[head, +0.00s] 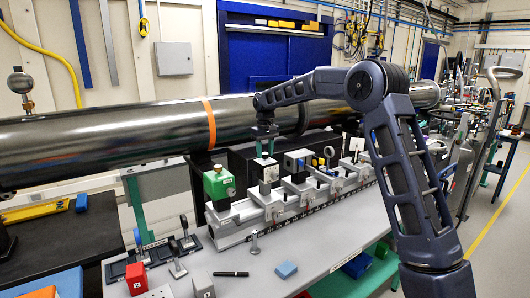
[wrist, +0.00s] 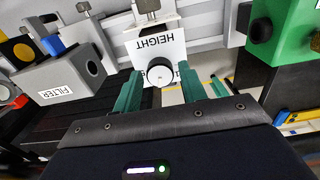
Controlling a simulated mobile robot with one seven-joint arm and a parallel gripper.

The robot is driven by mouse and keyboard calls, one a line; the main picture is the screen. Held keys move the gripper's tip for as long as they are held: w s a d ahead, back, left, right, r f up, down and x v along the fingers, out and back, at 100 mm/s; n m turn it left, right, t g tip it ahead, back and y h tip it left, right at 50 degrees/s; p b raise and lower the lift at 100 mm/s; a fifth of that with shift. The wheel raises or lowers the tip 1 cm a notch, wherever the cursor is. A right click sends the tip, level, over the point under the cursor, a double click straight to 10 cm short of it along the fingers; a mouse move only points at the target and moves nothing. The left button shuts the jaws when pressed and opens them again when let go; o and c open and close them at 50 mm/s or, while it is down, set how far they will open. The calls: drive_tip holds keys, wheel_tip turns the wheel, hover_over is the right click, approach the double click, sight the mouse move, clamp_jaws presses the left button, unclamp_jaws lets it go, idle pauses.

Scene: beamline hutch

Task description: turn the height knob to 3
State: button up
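My gripper (wrist: 160,76) is open, with one green finger on each side of the knob. Whether either finger touches the knob I cannot tell. The knob's scale and setting are too small to read. In the head view my gripper (head: 265,142) points down over the rail, just above a grey block. The knob cannot be made out there.
A green block (head: 218,184) stands beside my gripper on the rail; it also shows in the wrist view (wrist: 280,32). A grey block labelled FILTER (wrist: 62,80) is on the other side. A large steel pipe (head: 110,140) runs behind. Loose blocks lie on the bench (head: 300,248) in front.

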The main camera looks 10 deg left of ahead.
sight(265, 153)
drive_tip(key=shift+o, duration=0.4)
wheel_tip(265, 153, up, 11)
idle(0.4)
drive_tip(key=shift+f, duration=0.1)
